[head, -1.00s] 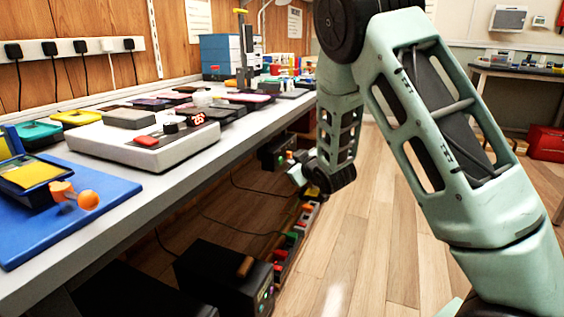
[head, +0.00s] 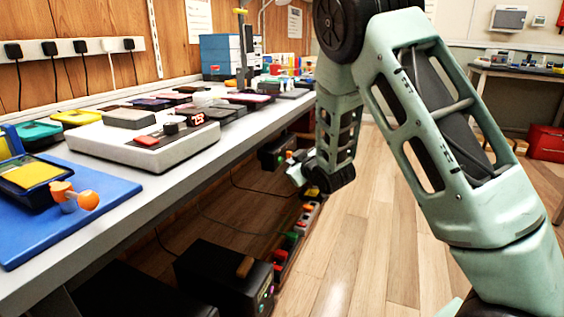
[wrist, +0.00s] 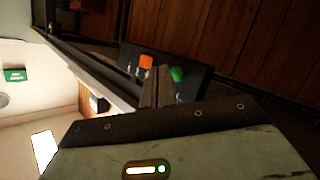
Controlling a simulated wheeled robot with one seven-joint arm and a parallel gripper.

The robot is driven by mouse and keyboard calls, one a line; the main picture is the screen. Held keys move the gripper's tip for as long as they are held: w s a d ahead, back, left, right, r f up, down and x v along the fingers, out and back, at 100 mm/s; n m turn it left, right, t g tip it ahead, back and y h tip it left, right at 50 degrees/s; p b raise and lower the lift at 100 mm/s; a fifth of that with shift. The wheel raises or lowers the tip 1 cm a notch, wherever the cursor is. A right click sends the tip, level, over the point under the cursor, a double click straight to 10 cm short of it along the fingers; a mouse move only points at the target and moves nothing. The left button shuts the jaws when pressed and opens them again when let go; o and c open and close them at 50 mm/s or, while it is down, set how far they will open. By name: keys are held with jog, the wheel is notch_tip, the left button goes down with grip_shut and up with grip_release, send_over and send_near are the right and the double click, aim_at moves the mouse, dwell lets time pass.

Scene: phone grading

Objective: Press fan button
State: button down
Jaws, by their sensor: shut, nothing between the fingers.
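A black control box (head: 275,152) is under the bench at its far end. In the wrist view it is a dark panel (wrist: 190,72) with an orange button or switch (wrist: 146,61) and a round green button (wrist: 178,74). I cannot tell from any label which is the fan button. My gripper (head: 294,172) is in front of this box in the head view. In the wrist view my gripper (wrist: 155,72) is shut and empty, its tips over the panel between the orange and green parts. I cannot tell whether they touch it.
The long bench (head: 180,185) runs along the left, carrying a white device with a red display (head: 150,140) and a blue mat (head: 85,220). Another black box (head: 225,275) and a power strip (head: 290,240) are below the bench. The wooden floor (head: 375,230) at right is clear.

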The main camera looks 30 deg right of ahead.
jog(key=shift+w+a, duration=0.2)
jog(key=shift+w, duration=0.1)
jog(key=shift+w+a, duration=0.3)
jog(key=shift+w, duration=0.05)
dwell(0.8)
jog(key=shift+s+d, duration=0.55)
jog(key=shift+s, duration=0.2)
jog(key=s+d, duration=0.3)
jog(key=s, duration=0.1)
jog(key=shift+s+d+b, duration=0.3)
jog(key=shift+s+d, duration=0.05)
dwell(0.5)
